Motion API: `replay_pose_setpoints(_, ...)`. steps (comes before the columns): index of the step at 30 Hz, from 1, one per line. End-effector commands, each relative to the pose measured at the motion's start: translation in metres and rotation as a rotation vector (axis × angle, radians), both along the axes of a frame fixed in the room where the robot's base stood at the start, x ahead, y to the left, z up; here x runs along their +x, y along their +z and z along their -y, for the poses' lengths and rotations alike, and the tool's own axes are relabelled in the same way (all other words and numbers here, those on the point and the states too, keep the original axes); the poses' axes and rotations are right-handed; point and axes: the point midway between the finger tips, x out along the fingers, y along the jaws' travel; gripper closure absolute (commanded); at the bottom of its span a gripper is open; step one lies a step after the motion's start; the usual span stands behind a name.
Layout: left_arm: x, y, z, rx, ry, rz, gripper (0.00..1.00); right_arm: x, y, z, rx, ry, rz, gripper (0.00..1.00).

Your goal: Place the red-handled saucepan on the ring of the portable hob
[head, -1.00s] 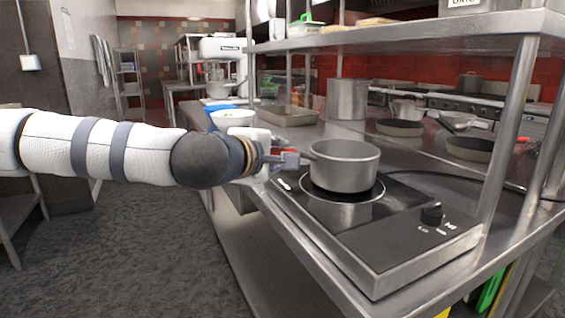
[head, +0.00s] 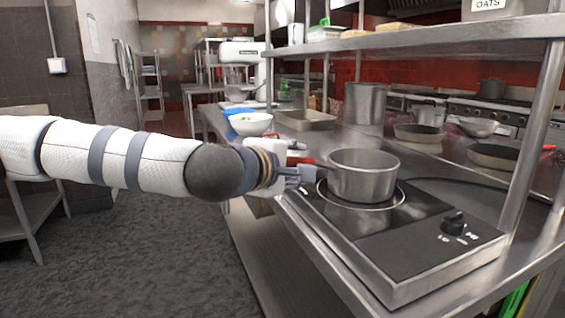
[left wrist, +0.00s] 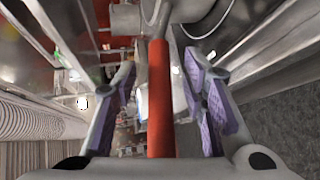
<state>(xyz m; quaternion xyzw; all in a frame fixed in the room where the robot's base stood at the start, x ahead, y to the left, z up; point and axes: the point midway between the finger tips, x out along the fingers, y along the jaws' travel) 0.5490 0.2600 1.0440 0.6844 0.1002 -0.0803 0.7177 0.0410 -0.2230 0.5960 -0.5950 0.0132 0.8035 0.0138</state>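The grey metal saucepan (head: 363,177) is upright over the ring (head: 391,203) of the portable hob (head: 415,255). Its base appears to rest on the ring, though a small gap is hard to rule out. Its red handle (head: 311,162) points left towards my left gripper (head: 300,174). In the left wrist view the red handle (left wrist: 160,100) runs between the purple-padded fingers of my left gripper (left wrist: 160,80). The fingers are spread, with a visible gap on each side of the handle. My right gripper is in no view.
The hob sits on a steel counter (head: 330,275) near its front edge. A shelf post (head: 535,130) rises behind the hob's right side. A white bowl (head: 250,124), a tray (head: 305,120) and a tall pot (head: 365,103) stand further back. A steel shelf (head: 430,38) hangs above.

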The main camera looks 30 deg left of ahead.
Motion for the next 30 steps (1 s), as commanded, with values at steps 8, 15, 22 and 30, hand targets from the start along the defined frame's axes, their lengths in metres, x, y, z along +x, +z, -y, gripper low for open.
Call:
replay_pose_setpoints(8, -0.065, 0.029, 0.001, -0.002, -0.002, 0.020, 0.61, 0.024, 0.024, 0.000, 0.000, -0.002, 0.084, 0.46)
replay_pose_setpoints(15, -0.101, 0.034, 0.002, -0.001, -0.001, 0.015, 0.61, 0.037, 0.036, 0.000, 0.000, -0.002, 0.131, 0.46)
replay_pose_setpoints(22, -0.104, 0.019, 0.007, 0.022, -0.016, -0.018, 0.61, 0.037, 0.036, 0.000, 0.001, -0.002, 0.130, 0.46)
replay_pose_setpoints(30, -0.188, -0.246, 0.081, 0.513, -0.519, -0.567, 0.61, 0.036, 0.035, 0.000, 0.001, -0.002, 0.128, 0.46)
